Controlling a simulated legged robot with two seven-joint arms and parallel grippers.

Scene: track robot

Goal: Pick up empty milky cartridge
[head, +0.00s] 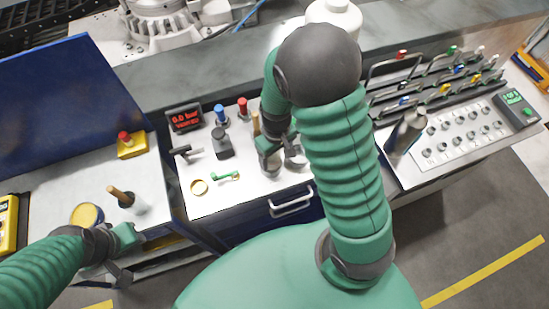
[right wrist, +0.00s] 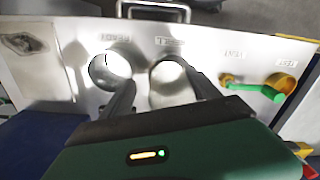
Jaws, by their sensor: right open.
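I cannot make out the empty milky cartridge for certain. My right gripper (head: 283,160) is open over the white panel (head: 235,200) in the middle.

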